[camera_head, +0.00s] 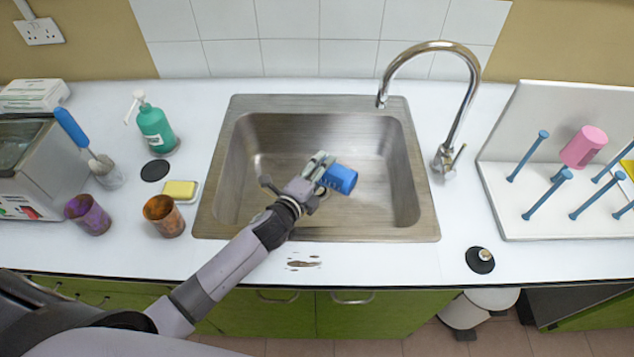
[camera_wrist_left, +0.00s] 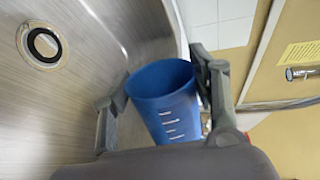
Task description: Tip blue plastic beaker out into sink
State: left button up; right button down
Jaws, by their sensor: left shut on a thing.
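The blue plastic beaker (camera_head: 340,179) is over the metal sink (camera_head: 230,215), held on its side with its mouth away from the arm or sideways; the exact tilt is hard to tell in the head view. My left gripper (camera_head: 322,172) is shut on it. In the left wrist view the beaker (camera_wrist_left: 165,105) sits between the two fingers of the left gripper (camera_wrist_left: 158,100), with its open rim and white scale marks visible. Its visible inside is blue, and no liquid can be made out. The sink drain (camera_wrist_left: 43,44) shows in the left wrist view. My right gripper is in neither view.
A tall curved tap (camera_head: 440,110) stands at the sink's right. A drying rack (camera_head: 540,205) with a pink beaker (camera_head: 584,147) is further right. Left are a green bottle (camera_head: 155,127), a yellow sponge (camera_head: 180,190), a purple cup (camera_head: 88,214) and a brown cup (camera_head: 163,215).

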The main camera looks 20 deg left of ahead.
pick_arm(q)
jog(key=shift+w+a+n+h+p, duration=0.1)
jog(key=shift+a+n+h+p, duration=0.35)
jog(key=shift+n, duration=0.75)
dwell(0.7)
jog(key=shift+w+a+n+p, duration=0.1)
jog(key=shift+a+n+p, duration=0.25)
jog(key=shift+n, duration=0.55)
dwell(0.5)
jog(key=shift+w+a+f+n+h, duration=0.1)
jog(key=shift+a+f+n+h, duration=0.1)
jog(key=shift+n+h, duration=0.25)
jog(key=shift+a+f+n+h, duration=0.1)
jog(key=shift+a+n+h, duration=0.1)
jog(key=shift+n, duration=0.35)
dwell(0.6)
jog(key=shift+a+f+n, duration=0.15)
jog(key=shift+a+n, duration=0.1)
jog(key=shift+n, duration=0.65)
dwell(0.5)
dwell(0.8)
jog(key=m, duration=0.1)
jog(key=d+m, duration=0.1)
jog(key=m, duration=0.1)
jog(key=shift+d+r+y, duration=0.15)
jog(key=shift+r+y, duration=0.15)
jog(key=shift+r, duration=0.05)
